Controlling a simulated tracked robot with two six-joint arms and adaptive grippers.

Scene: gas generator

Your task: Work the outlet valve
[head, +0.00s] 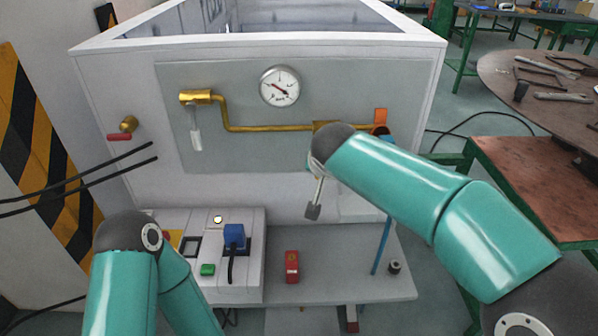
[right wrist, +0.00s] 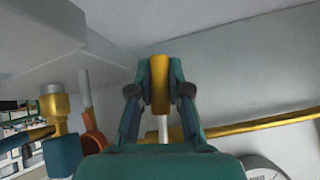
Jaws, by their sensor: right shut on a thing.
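My right gripper (right wrist: 160,82) is shut on a brass valve part (right wrist: 160,68) in the right wrist view, with a finger on each side. A pale stem (right wrist: 163,128) shows below that part between the fingers. Another brass valve (head: 195,97) with a grey lever pointing down sits at the pipe's left end. My left arm is at the lower left; its gripper does not show.
A brass pipe (head: 265,128) runs across the panel under a round gauge (head: 280,86). A red-handled tap (head: 120,131) juts out at left. A control box (head: 215,285) and red block (head: 291,266) sit below. A round table (head: 560,118) stands at right.

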